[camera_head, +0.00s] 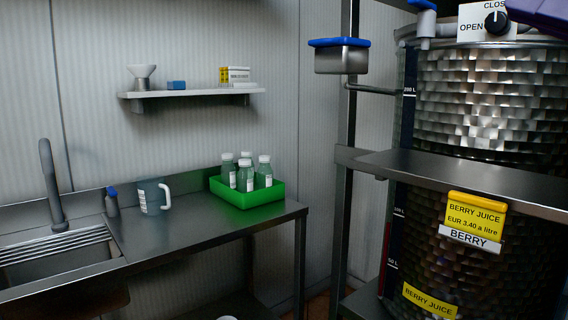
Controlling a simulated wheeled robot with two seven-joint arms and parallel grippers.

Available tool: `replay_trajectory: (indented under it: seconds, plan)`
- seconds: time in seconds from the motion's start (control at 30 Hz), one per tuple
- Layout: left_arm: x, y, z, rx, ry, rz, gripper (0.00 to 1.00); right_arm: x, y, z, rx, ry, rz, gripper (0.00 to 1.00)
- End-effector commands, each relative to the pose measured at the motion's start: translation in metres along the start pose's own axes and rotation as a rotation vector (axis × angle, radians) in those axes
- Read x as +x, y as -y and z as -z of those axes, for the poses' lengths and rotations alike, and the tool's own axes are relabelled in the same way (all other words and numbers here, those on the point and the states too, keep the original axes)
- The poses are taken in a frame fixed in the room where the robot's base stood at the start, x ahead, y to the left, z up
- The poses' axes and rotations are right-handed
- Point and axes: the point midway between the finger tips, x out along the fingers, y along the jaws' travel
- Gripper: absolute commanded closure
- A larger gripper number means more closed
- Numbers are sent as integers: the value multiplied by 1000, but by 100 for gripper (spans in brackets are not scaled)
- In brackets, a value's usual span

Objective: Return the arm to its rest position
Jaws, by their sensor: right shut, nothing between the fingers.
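A dark purple part of my right gripper (543,14) shows at the top right corner, cut off by the picture edge. It is in front of the steel tank, close to the knob (496,22) marked OPEN and CLOS. The gripper is shut and empty; most of it is outside the picture. My left gripper is not in view.
The ribbed steel tank (480,110) fills the right, with a steel shelf (400,170) before it and a BERRY JUICE sign (475,215). A green crate (262,198) of capped bottles and a jug (150,196) stand on the counter (190,228) beside the sink (55,255).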

Motion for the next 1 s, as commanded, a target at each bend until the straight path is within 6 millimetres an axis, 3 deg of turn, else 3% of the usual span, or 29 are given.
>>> replay_trajectory:
  seconds: [0.1,0.27,0.57,0.67,0.77,0.9,1.0]
  plan:
    - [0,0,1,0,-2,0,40,3,-5,10,-1,-61,-15,100]
    - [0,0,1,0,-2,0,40,22,-20,-7,-8,-79,-48,100]
    - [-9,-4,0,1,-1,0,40,86,-59,-78,-25,4,-129,100]
    - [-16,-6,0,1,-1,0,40,114,-80,-119,-34,61,-170,100]
    - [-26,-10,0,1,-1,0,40,143,-110,-175,-44,142,-226,100]
    - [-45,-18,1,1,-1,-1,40,169,-162,-275,-59,290,-314,100]
    - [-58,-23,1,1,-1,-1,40,169,-199,-349,-63,406,-374,100]
